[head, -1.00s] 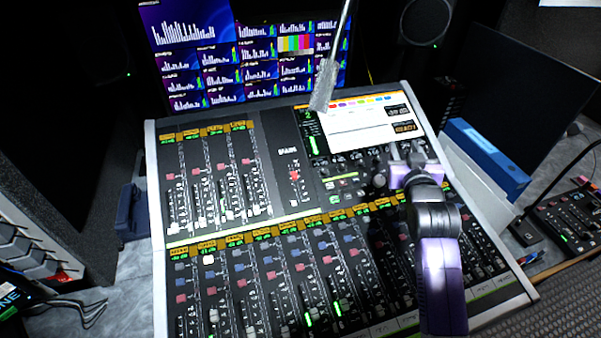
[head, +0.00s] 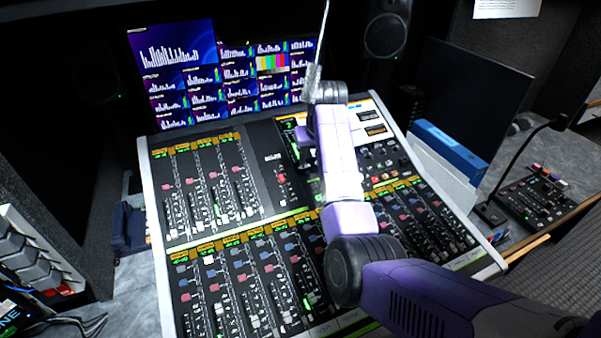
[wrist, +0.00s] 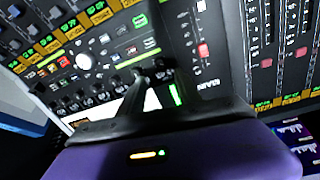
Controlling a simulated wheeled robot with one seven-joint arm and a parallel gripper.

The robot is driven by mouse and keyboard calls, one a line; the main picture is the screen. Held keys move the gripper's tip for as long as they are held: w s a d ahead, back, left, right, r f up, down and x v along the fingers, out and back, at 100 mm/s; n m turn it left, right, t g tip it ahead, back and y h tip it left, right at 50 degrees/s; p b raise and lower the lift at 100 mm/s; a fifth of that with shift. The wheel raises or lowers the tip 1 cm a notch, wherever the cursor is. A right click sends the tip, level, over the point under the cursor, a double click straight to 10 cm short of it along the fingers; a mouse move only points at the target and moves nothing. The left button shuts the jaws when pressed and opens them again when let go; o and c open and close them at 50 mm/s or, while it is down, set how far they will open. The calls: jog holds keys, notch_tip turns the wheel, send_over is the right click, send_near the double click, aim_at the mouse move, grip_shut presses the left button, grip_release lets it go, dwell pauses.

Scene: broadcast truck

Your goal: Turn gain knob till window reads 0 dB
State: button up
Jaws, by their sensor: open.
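The mixing console (head: 158,215) fills the middle of the head view. My gripper (wrist: 148,76) is open in the wrist view, its dark fingers over the panel near a row of small black knobs (wrist: 88,101). I cannot tell whether it touches one. A larger pale round knob (wrist: 84,62) stands left of the fingers. Small dark readout windows (head: 375,130) show at the console's upper right in the head view, too small to read. In that view my arm hides most of the gripper and the panel behind it.
Faders and coloured buttons cover the console's lower part. A monitor wall (head: 180,85) stands behind, with a speaker (head: 387,30) to its right. A thin grey rod (head: 318,50) rises near my arm. A blue box (head: 450,148) lies right of the console, beside a dark screen (head: 475,95).

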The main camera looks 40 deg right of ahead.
aim_at(308, 172)
jog(key=x, duration=0.7)
jog(key=shift+f+p, duration=0.3)
jog(key=shift+f, duration=0.15)
grip_shut()
